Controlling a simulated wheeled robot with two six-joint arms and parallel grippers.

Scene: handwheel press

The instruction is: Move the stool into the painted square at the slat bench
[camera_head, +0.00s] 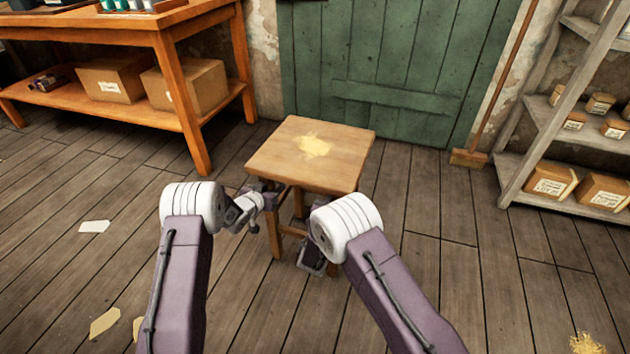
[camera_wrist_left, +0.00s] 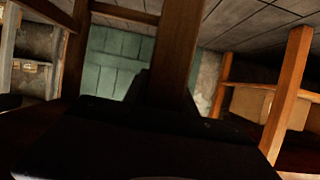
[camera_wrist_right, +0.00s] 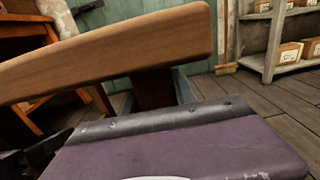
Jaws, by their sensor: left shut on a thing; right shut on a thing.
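The wooden stool (camera_head: 283,162), with a pale yellow stain on its seat, stands on the plank floor at the middle of the head view. My left gripper (camera_head: 268,193) is shut on a stool leg under the seat's left side; that leg runs between the fingers in the left wrist view (camera_wrist_left: 178,50). My right gripper (camera_head: 314,258) is shut on the stool at its near right side, its fingertips mostly hidden by my wrist. In the right wrist view the seat edge (camera_wrist_right: 110,50) crosses above the gripper, with a dark leg behind. No painted square or slat bench shows.
An orange workbench (camera_head: 110,113) with cardboard boxes on its lower shelf stands at the back left. A green door (camera_head: 385,50) is behind the stool. A broom (camera_head: 470,157) and a shelf rack (camera_head: 545,125) stand at right. Paper scraps (camera_head: 94,226) lie on the left floor.

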